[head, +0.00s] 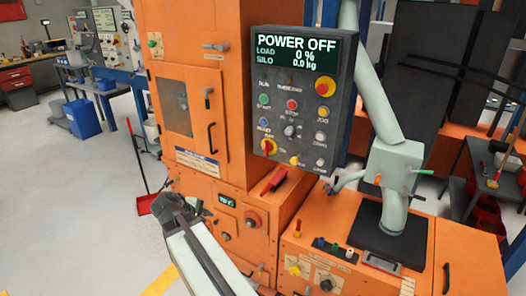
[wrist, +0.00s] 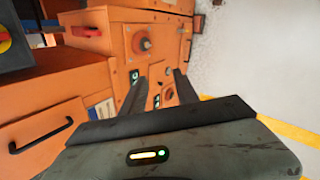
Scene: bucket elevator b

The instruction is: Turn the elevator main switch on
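A dark control panel (head: 303,120) hangs on the orange machine, and its screen (head: 296,54) reads POWER OFF, LOAD 0 %, SILO 0.0 kg. A red and yellow knob also shows at the upper left edge of the wrist view (wrist: 4,41). My gripper (head: 190,207) is below and left of the panel, in front of the lower orange cabinet. In the wrist view, its two dark fingers (wrist: 160,80) are apart with nothing between them.
A red-handled object (head: 274,180) lies on the ledge below the panel. A round knob (head: 252,219) sits on the lower cabinet. A pale pipe and valve block (head: 396,170) stand to the right. The floor at left is mostly clear, with a red dustpan (head: 146,203) near the cabinet.

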